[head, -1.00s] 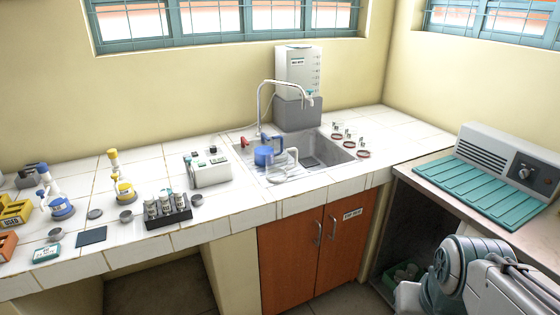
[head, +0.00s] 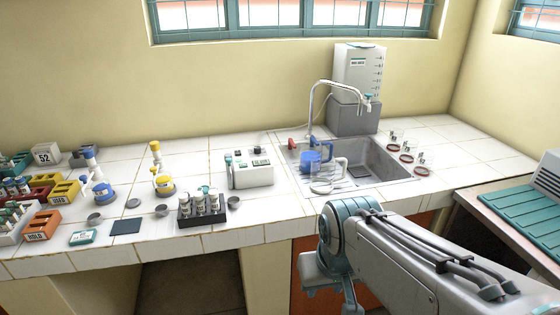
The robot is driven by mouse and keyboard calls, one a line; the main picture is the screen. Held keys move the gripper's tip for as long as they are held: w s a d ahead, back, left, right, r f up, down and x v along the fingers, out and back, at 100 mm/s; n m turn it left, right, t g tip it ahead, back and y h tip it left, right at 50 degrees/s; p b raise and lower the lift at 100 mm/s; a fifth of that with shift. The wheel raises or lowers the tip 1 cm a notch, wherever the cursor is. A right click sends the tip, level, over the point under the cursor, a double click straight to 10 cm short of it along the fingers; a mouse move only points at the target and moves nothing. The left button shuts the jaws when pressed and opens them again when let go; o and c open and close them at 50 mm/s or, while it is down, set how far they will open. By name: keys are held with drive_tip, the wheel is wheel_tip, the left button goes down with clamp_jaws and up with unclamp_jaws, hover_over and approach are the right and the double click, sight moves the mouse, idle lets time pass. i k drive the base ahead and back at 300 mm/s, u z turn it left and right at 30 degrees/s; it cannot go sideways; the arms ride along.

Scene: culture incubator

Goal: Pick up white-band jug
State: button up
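Two jugs stand close together at the left side of the sink. One is a blue jug (head: 310,162) with a blue handle. In front of it is a pale, whitish jug (head: 340,172) with a handle, partly overlapping the blue one. The bands on them are too small to make out, so I cannot tell for sure which is the white-band jug. My arm reaches in from the lower right and bends down in front of the counter. My gripper is not visible.
The sink (head: 395,165) has a tall tap (head: 312,105) behind the jugs. A white water tank (head: 358,72) stands on a grey block. A white device (head: 250,172) and a dark vial rack (head: 203,218) are to the left. Small red-rimmed dishes (head: 406,157) lie at right.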

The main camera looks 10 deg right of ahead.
sight(329, 172)
drive_tip(key=u, duration=0.05)
drive_tip(key=i, duration=0.65)
drive_tip(key=z, duration=0.7)
drive_tip(key=i, duration=0.45)
drive_tip(key=z, duration=0.35)
